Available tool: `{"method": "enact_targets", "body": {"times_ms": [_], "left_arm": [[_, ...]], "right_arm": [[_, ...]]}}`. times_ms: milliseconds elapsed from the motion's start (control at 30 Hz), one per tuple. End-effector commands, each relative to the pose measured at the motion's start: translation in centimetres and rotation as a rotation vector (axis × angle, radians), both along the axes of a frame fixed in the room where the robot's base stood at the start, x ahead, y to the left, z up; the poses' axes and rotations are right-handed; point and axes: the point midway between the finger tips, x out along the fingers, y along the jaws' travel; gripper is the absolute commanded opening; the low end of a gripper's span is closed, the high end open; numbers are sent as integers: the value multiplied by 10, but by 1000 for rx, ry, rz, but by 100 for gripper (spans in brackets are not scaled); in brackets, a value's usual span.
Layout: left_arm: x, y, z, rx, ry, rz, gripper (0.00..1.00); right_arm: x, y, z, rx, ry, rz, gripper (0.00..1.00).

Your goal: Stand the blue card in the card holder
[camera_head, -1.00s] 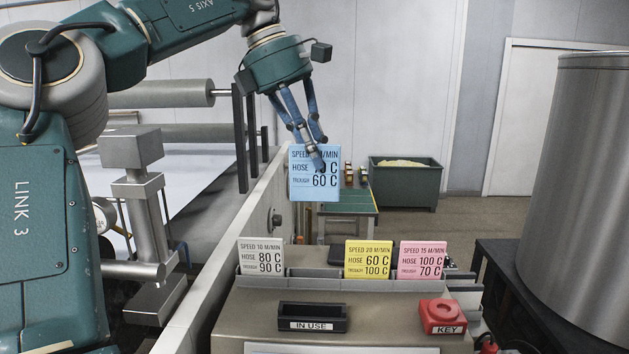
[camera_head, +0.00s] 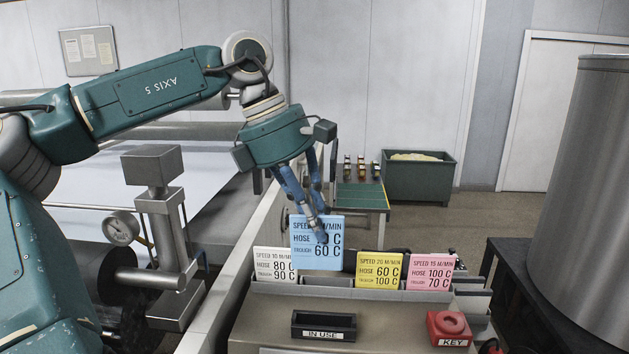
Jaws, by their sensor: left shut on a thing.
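The blue card (camera_head: 304,254) is upright, its printed face toward me, partly covered by a finger. My left gripper (camera_head: 321,232) comes down from above and is shut on its upper right part. The card is over the grey slotted rack (camera_head: 377,294), between the white card (camera_head: 275,264) and the yellow card (camera_head: 379,271). I cannot tell whether its lower edge touches the rack. A small black holder labelled IN USE (camera_head: 323,333) lies in front and looks empty. My right gripper is not in view.
A pink card (camera_head: 430,272) stands at the rack's right. A red KEY block (camera_head: 449,328) sits at the console's front right. A large metal drum (camera_head: 600,200) stands at right. A low wall (camera_head: 237,290) runs along the console's left side.

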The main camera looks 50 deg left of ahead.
Motion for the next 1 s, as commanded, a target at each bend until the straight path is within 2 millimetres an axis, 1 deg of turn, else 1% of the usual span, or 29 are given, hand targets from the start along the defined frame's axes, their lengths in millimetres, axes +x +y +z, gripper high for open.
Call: {"method": "enact_targets", "body": {"times_ms": [33, 100, 200, 300, 600, 767, 1000], "left_arm": [[-4, -8, -1, -1, -1, -13, 0], [-8, -17, -5, 0, 0, -23, 0], [-11, -25, -9, 1, -1, -33, 0], [-13, -30, -12, 1, 0, -37, 0], [-13, -30, -13, 1, 2, -37, 0], [-13, -30, -11, 0, 3, -38, 0], [-13, -30, -28, 0, 2, -38, 0]], "right_arm": [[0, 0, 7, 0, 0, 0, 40], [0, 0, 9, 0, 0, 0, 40], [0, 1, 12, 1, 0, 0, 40], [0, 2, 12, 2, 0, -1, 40], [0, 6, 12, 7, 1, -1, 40], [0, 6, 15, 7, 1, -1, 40], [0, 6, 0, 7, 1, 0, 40]]}}
